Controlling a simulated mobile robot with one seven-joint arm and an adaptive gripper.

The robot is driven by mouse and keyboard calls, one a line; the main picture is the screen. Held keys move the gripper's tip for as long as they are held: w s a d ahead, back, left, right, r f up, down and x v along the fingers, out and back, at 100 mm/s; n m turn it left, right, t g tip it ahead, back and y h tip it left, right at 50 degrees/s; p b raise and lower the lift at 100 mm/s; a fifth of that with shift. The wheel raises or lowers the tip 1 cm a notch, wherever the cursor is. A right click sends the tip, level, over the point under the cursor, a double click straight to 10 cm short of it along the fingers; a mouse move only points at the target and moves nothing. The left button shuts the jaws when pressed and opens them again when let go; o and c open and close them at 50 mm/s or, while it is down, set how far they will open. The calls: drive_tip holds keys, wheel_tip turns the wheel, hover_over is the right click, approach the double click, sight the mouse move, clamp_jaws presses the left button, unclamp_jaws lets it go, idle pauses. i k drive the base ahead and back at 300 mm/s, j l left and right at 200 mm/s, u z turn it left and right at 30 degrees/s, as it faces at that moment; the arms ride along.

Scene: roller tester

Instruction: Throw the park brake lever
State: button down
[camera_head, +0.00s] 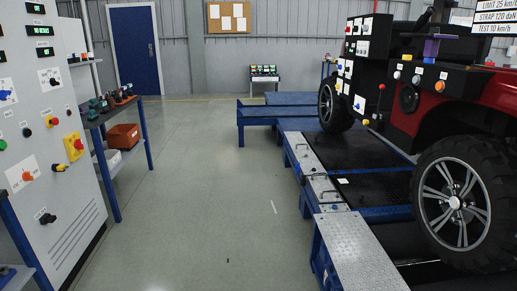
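My gripper and arm are not in view. A red off-road vehicle (485,95) stands on the roller tester (355,262) at the right, one large wheel (455,200) near and another (336,104) farther back. I cannot tell which part is the park brake lever, as the labels are too small to read.
A grey control cabinet (40,150) with knobs and green displays fills the left edge. Behind it a blue-legged bench (148,140) holds tools and an orange bin (123,136). Blue steps (275,118) stand at the back. The grey floor (215,210) between is open.

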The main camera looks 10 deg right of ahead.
sight(382, 86)
drive_tip(key=i+z, duration=0.15)
drive_tip(key=i, duration=0.3)
drive_tip(key=i+j+z, duration=0.1)
drive_tip(key=i, duration=0.35)
drive_tip(key=i+j+z, duration=0.15)
drive_tip(key=i, duration=0.3)
drive_tip(key=i+j+z, duration=0.2)
drive_tip(key=i+z, duration=0.2)
drive_tip(key=i+j+z, duration=0.8)
drive_tip(key=i+j+u, duration=0.1)
drive_tip(key=i+j, duration=0.3)
drive_tip(key=i+j+u, duration=0.1)
drive_tip(key=i+j, duration=0.2)
drive_tip(key=i, duration=0.15)
